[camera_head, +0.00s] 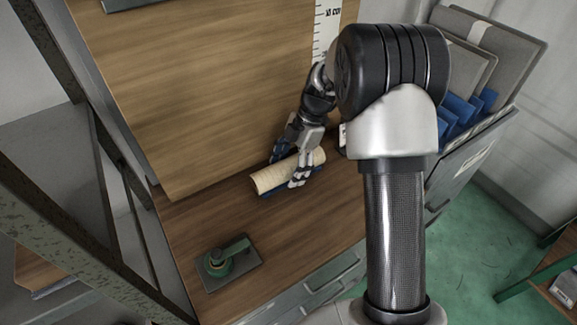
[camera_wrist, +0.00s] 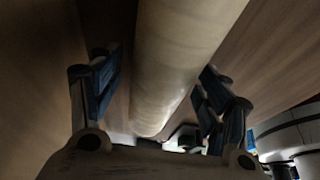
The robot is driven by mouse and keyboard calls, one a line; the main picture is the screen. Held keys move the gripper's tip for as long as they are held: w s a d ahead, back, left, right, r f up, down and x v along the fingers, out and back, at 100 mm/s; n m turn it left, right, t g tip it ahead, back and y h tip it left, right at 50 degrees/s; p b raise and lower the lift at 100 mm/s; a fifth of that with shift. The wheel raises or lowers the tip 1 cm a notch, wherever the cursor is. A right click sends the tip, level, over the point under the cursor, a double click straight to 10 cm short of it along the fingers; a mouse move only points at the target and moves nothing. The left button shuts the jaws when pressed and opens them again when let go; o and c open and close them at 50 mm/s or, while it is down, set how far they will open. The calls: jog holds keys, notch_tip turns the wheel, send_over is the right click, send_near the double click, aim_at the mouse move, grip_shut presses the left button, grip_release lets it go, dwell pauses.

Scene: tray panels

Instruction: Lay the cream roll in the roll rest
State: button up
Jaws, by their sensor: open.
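In the wrist view the roll (camera_wrist: 182,60) runs lengthwise between the fingers. My gripper (camera_head: 290,165) is around the roll from above, one finger on each side. The wrist view shows my gripper (camera_wrist: 160,82) open, with gaps between its blue-padded fingers and the roll. A thin blue edge shows under the roll in the head view. It may be the roll rest, but the roll and fingers hide most of it, so I cannot tell.
A green-handled device on a dark plate (camera_head: 242,275) stands at the bench's front left. A raised wooden panel (camera_head: 200,100) rises behind the roll. A bin of grey and blue panels (camera_head: 470,150) is at the right. Bare bench (camera_head: 195,222) lies left of the roll.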

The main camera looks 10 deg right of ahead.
jog(key=v, duration=1.2)
dwell(0.3)
